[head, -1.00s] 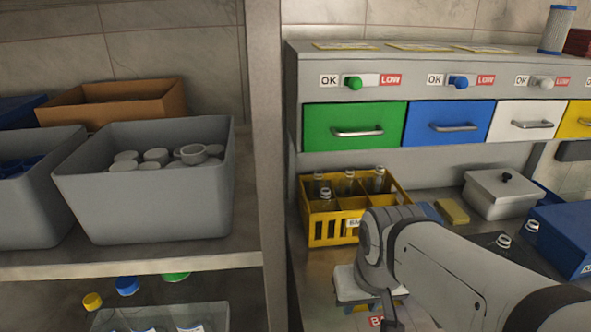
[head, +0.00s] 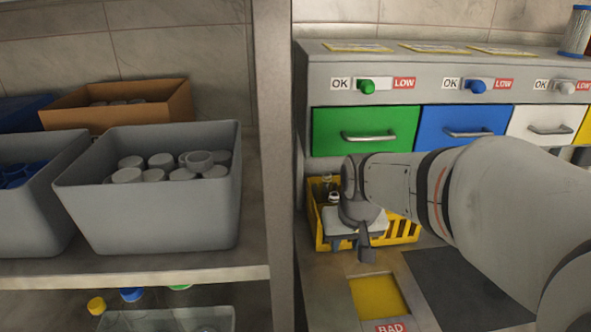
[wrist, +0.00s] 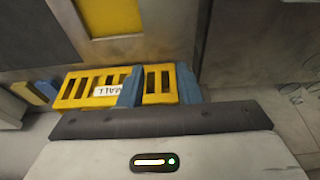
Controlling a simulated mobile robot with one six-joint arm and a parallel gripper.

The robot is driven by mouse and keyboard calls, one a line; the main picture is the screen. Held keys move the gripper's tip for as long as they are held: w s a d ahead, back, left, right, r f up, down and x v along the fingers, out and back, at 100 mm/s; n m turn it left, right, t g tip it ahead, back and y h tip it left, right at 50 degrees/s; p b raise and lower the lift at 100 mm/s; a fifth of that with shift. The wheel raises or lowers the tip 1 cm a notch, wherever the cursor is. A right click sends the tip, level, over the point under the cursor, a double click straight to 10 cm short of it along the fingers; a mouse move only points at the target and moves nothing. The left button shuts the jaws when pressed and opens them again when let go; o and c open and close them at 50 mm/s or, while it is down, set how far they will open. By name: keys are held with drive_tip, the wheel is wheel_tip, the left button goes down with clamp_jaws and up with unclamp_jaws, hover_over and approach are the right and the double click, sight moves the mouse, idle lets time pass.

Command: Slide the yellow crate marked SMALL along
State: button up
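The yellow crate (head: 405,230) stands on the counter under the drawers, close to the grey upright post. My gripper (head: 352,245) is at the crate's front left and hides much of it. In the wrist view, the slotted yellow crate wall (wrist: 78,90) carries a white label (wrist: 108,90), of which I read "MALL". The blue fingertips of my gripper (wrist: 158,88) are spread apart, with part of the yellow wall showing between them. I cannot tell whether they touch it. Clear bottles (head: 333,197) show inside the crate.
A yellow square (head: 378,297) marked BAD and a dark mat (head: 455,285) lie in front on the counter. The post (head: 276,170) bounds the left side. Green (head: 365,130) and blue (head: 462,132) drawers hang above. Grey bins of caps (head: 150,205) stand on the left shelf.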

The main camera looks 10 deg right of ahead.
drive_tip(key=t+p, duration=0.1)
hover_over(317, 214)
drive_tip(key=s, duration=0.2)
wheel_tip(317, 214, down, 3)
drive_tip(key=shift+r, duration=0.2)
drive_tip(key=p+x, duration=0.1)
drive_tip(key=x, duration=0.6)
drive_tip(key=shift+w+f, duration=0.15)
drive_tip(key=shift+f, duration=0.2)
drive_tip(key=shift+c, duration=0.3)
clamp_jaws()
